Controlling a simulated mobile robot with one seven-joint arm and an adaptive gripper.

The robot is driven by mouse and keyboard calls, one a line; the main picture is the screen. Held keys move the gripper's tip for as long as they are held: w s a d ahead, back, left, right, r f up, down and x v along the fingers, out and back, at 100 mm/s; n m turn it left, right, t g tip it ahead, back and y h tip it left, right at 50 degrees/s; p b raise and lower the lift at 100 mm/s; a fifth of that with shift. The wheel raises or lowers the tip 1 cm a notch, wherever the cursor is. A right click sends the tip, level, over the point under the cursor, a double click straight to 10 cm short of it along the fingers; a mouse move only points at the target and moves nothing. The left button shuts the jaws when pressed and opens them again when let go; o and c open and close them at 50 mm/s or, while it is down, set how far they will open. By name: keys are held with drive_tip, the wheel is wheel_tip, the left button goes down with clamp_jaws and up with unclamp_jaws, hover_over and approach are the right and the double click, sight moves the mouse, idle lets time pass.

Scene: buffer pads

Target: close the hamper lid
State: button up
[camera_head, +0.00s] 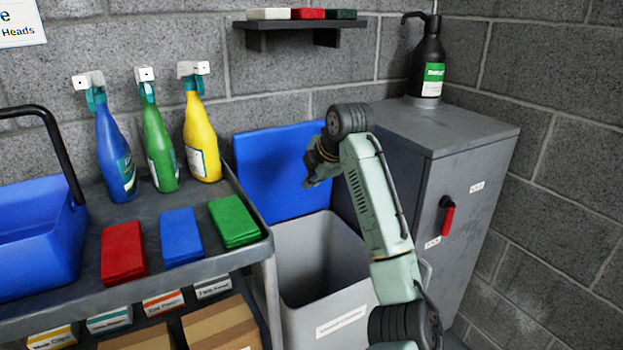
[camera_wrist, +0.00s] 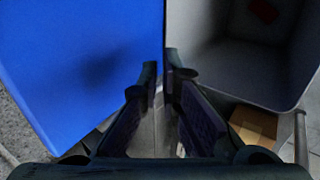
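The hamper is a grey bin (camera_head: 350,251) with a blue lid (camera_head: 262,170). The lid stands up at the back of the bin, and the bin's mouth is uncovered. My gripper (camera_head: 309,183) is in front of the lid's right part, above the bin's back edge. In the wrist view the lid (camera_wrist: 75,60) fills the left and the bin (camera_wrist: 290,45) the upper right. My gripper's two fingers (camera_wrist: 160,68) point along the border between them, with a narrow gap and nothing held. I cannot tell whether they touch the lid.
A cart (camera_head: 240,262) with spray bottles, coloured pads and a blue bucket (camera_head: 35,238) stands left of the hamper. A grey cabinet (camera_head: 460,160) stands close on the right. A wall shelf (camera_head: 300,26) hangs above the lid. The space above the bin is free except for my arm.

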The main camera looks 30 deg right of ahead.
clamp_jaws()
idle(0.4)
drive_tip(key=o, duration=0.9)
unclamp_jaws()
drive_tip(key=shift+s+r, duration=0.1)
drive_tip(key=v, duration=1.1)
drive_tip(key=shift+s+r, duration=0.25)
drive_tip(key=shift+r, duration=0.05)
drive_tip(key=shift+c, duration=0.2)
